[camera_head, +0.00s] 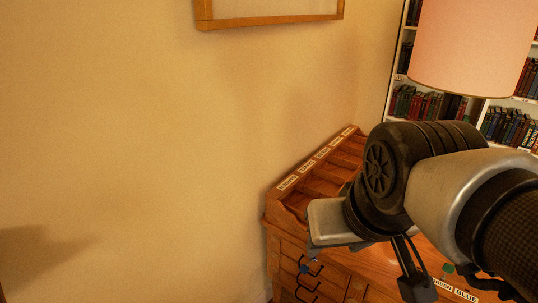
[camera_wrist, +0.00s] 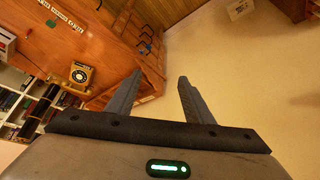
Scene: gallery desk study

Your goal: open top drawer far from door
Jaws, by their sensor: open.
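A wooden desk (camera_head: 350,262) stands against the wall in the head view, with drawer fronts and dark handles (camera_head: 305,268) stacked at its left end. In the wrist view the desk (camera_wrist: 60,45) lies at the upper left, and dark and bluish drawer handles (camera_wrist: 146,46) show near the top middle. The drawers appear closed, though my arm and the frame edge hide part of them. My gripper (camera_wrist: 160,74) is open and empty, its two fingers apart. The handles lie beyond its fingertips and apart from them.
A labelled row of compartments (camera_head: 318,180) runs along the desk's back. A pink lampshade (camera_head: 472,45) stands at the right before bookshelves (camera_head: 424,104).

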